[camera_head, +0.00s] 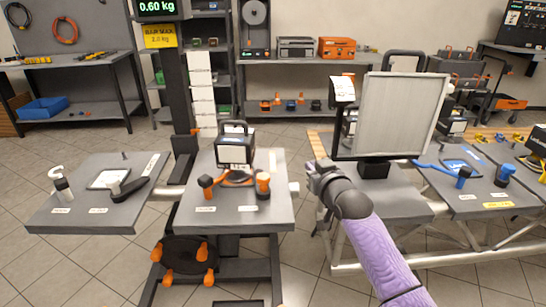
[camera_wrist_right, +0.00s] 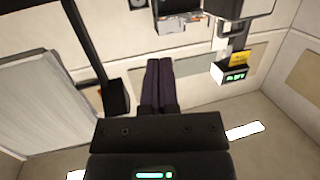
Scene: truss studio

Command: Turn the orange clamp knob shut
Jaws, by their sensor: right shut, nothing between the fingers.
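My right arm enters the head view from the lower right. Its gripper (camera_head: 318,168) is beside the right edge of the middle table (camera_head: 270,213), apart from the orange parts. In the right wrist view its two dark fingers (camera_wrist_right: 160,84) lie together, with nothing between them. Several orange knobs (camera_head: 208,278) sit around a dark disc (camera_head: 185,262) below the table. I cannot tell which is the clamp knob. My left gripper is out of view.
A black-framed device (camera_head: 233,150) stands on the middle table. A large grey panel (camera_head: 395,115) on a black stand rises just right of my right gripper. The left table (camera_head: 95,217) holds a white bottle (camera_head: 62,187) and a black tool (camera_head: 128,190). Tiled floor shows between the tables.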

